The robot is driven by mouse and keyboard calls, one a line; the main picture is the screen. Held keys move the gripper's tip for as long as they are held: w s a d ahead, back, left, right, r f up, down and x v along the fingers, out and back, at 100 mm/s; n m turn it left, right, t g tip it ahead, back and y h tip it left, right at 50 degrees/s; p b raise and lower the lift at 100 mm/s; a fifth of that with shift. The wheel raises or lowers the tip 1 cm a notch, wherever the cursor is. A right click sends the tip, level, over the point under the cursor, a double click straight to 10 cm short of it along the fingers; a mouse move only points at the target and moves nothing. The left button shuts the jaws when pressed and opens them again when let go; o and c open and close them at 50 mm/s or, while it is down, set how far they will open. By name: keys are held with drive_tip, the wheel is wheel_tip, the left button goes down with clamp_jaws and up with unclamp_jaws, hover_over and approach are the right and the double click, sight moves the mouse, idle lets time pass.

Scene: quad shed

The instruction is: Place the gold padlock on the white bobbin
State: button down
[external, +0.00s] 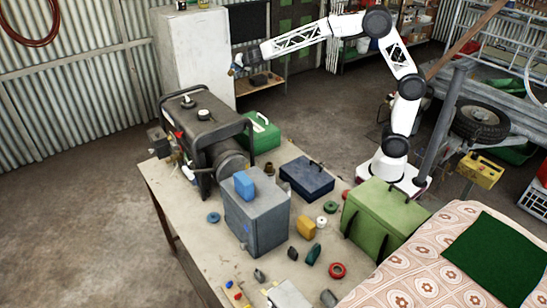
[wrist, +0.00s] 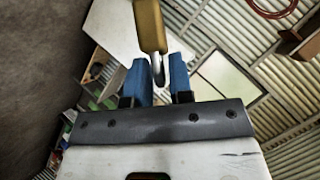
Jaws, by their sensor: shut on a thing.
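My gripper (external: 239,62) is raised high at the far end of the table, above and beyond the generator and in front of the white cabinet. In the wrist view its blue fingers (wrist: 161,72) are shut on the gold padlock (wrist: 150,25), around its metal shackle. The padlock's gold body sticks out past the fingertips. In the external view the padlock (external: 231,72) is a tiny gold spot at the gripper's tip. A small white round thing, which looks like the white bobbin (external: 321,221), stands on the table, far from my gripper. It is not visible in the wrist view.
A black generator (external: 180,115), a grey can (external: 262,225) with a blue block on top, a dark blue toolbox (external: 307,177) and a green case (external: 385,215) crowd the table. A yellow block (external: 306,228) and a green ring (external: 331,207) lie close to the bobbin.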

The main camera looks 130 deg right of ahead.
drive_tip(key=s+d+f, duration=0.3)
drive_tip(key=s+f, duration=0.1)
drive_tip(key=s, duration=1.1)
drive_tip(key=s+d+f+m+g, duration=0.1)
drive_tip(key=s+f, duration=0.3)
drive_tip(key=s, duration=1.1)
drive_tip(key=s+d+f+m+g, duration=0.1)
drive_tip(key=s+d+f, duration=0.3)
drive_tip(key=s, duration=1.1)
drive_tip(key=shift+d+h, duration=0.3)
drive_tip(key=shift+d, duration=0.05)
